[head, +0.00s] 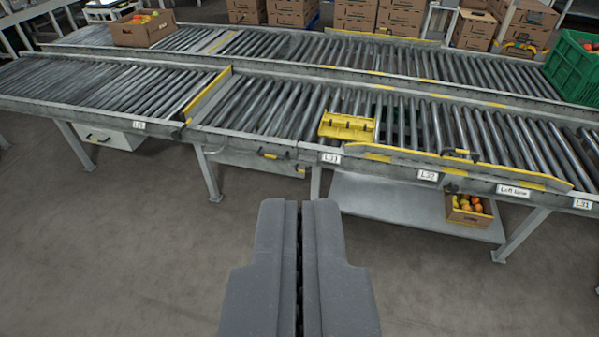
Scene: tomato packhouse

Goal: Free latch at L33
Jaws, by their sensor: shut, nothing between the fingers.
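A small white label that seems to read L33 (331,158) is on the near rail of the roller conveyor, at the centre of the head view. A yellow bracket-like piece (347,127) sits at the rollers just above that label. A small yellow and dark handle (267,154) is on the panel left of the label. I cannot tell which part is the latch, or its state. My gripper (299,203) is shut and empty at the bottom centre, in front of the conveyor. Its tips appear just below the label in the picture, apart from the rail.
A yellow guide bar (450,163) runs along the near rail past label L32 (428,175). A yellow bar (207,95) crosses the rollers at left. A lower shelf (385,202) holds a box of tomatoes (468,209). A green crate (572,65) stands right. The front floor is clear.

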